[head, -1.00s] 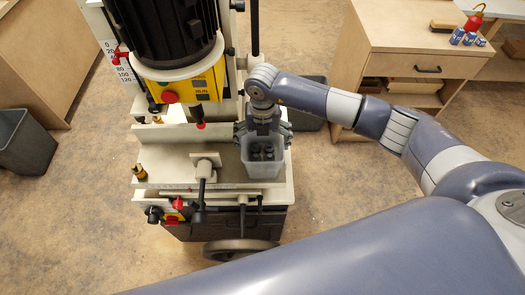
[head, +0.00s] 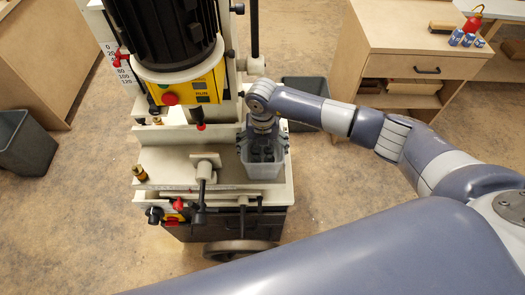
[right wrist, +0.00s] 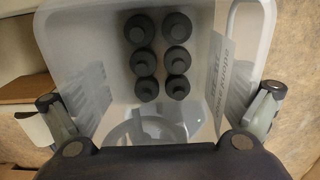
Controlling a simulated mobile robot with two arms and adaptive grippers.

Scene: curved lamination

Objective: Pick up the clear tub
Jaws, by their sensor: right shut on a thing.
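The clear tub (head: 263,174) is a translucent, open-topped box standing upright on the right end of the machine's pale table. In the right wrist view the tub (right wrist: 85,30) holds several dark round knob-like pieces (right wrist: 144,62) in two rows, and printed labels show on its side walls. My right gripper (head: 263,146) reaches down over the tub from above. In the right wrist view its fingers (right wrist: 160,96) lie along two opposite sides of the tub, shut on it. My left gripper is not in view.
The drilling machine (head: 180,75) rises just left of and behind the tub, with a clamp handle (head: 203,170) beside it. A wooden cabinet (head: 395,50) stands at the back right. Dark bins (head: 25,142) stand on the floor. Open floor lies right of the machine.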

